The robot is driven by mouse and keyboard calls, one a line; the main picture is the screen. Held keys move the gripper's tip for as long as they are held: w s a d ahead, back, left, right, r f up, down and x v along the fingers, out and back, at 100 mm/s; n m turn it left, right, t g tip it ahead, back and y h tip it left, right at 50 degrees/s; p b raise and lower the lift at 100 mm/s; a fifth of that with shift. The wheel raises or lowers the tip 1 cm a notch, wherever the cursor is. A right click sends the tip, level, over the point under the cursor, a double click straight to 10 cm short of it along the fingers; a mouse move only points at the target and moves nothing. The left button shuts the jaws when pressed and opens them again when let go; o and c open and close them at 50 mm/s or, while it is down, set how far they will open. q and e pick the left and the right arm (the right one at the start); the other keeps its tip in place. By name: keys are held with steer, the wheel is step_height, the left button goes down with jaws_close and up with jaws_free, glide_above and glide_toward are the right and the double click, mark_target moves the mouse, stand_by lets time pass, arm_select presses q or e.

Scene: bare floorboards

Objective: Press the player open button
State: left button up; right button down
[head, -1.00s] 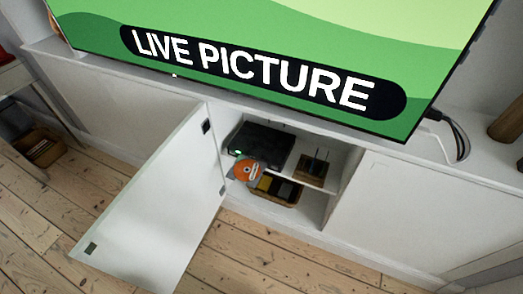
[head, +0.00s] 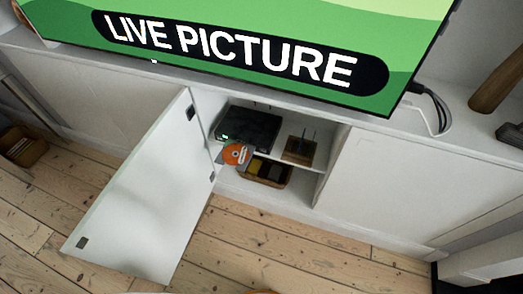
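A black player (head: 249,128) sits on the upper shelf inside the open middle compartment of the white cabinet. A small green light shows at its front left. An orange disc (head: 236,154) is at the player's front, on what looks like a grey tray standing out from it; the details are small. I cannot make out the open button. Neither of my grippers is in view.
The white cabinet door (head: 145,190) hangs open toward me, left of the compartment. A brown box with antennas (head: 300,148) stands right of the player, with a basket (head: 265,172) below. A large screen (head: 240,50) stands on top. Bare floorboards (head: 290,250) lie in front.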

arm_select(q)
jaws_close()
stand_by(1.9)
